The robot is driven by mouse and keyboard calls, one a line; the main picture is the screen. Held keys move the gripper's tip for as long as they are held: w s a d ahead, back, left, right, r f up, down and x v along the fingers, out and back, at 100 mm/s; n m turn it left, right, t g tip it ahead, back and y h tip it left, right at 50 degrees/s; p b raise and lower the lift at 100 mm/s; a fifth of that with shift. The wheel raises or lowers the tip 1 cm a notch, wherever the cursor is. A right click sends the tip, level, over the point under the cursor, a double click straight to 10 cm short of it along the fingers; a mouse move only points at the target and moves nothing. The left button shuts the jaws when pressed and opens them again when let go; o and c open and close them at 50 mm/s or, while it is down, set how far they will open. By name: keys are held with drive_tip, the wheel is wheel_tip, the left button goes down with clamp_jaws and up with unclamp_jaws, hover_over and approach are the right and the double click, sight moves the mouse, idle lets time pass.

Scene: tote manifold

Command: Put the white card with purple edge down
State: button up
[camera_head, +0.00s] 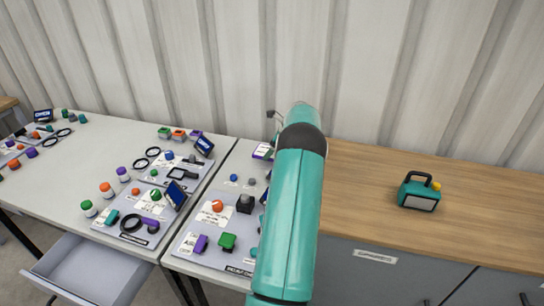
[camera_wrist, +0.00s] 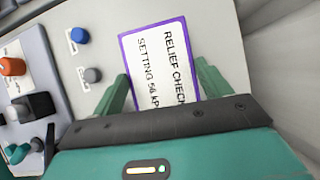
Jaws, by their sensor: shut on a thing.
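The white card with purple edge (camera_wrist: 155,45) fills the middle of the wrist view, printed "RELIEF CHECK" and "SETTING 56 kPa". My gripper (camera_wrist: 163,72) is shut on it, with one green finger at each side of the card. The card's near end is hidden behind the gripper body. In the head view the card (camera_head: 262,151) shows just left of my arm, over the far part of the grey table. My arm hides the gripper there. I cannot tell whether the card touches the tabletop.
Another grey table (camera_head: 90,140) holds more panels. An open drawer (camera_head: 92,272) juts out. A wooden counter (camera_head: 370,180) carries a teal lamp (camera_head: 418,192).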

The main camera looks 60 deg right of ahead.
drive_tip(key=shift+w+d+f, duration=0.3)
drive_tip(key=shift+d+f, duration=0.25)
drive_tip(key=shift+f, duration=1.6)
drive_tip(key=shift+f, duration=0.1)
drive_tip(key=o, duration=1)
drive_tip(key=v, duration=1.2)
